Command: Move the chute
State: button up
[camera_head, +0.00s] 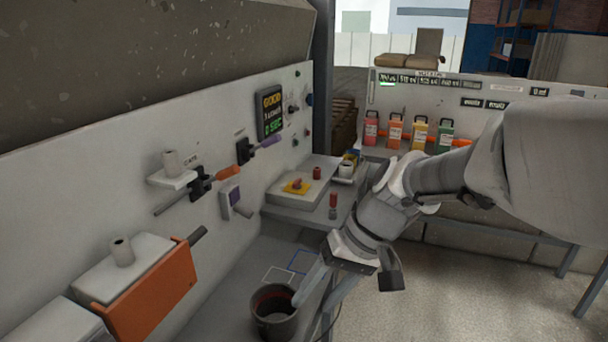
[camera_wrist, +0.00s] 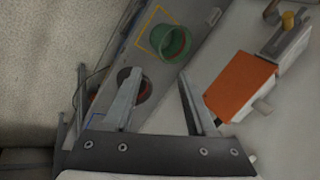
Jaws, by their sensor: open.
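The orange chute-like piece (camera_head: 152,292) sticks out from the pale wall panel at lower left, with a grey handle (camera_head: 197,236) at its upper right corner. I take it as the chute; no label on it is readable. It also shows in the wrist view (camera_wrist: 240,88), right of my fingers. My gripper (camera_head: 345,288) is open, well to the right of the orange piece and apart from it. In the wrist view my gripper (camera_wrist: 160,78) has nothing between its spread fingers; the left finger partly covers a dark bucket.
A dark grey bucket (camera_head: 274,318) stands on the bench below the panel, close to my gripper. A green bucket (camera_wrist: 172,43) stands by a yellow outline. Levers with orange (camera_head: 222,173) and purple (camera_head: 266,141) grips jut from the panel. Open floor lies right.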

jog(key=w+a+f+m+g+y+b, duration=0.1)
jog(key=w+a+f+y, duration=0.1)
jog(key=w+a+y, duration=0.6)
jog(key=w+a+f+g+y+b, duration=0.1)
jog(key=w+a+f+y, duration=0.2)
jog(key=w+a+y, duration=0.45)
jog(key=a+r+h, duration=0.1)
jog(key=a+r, duration=0.2)
jog(key=a, duration=1.1)
jog(key=shift+a+r+p, duration=0.15)
jog(key=shift+a+p, duration=0.2)
jog(key=shift+s, duration=0.1)
grip_shut()
dwell(0.6)
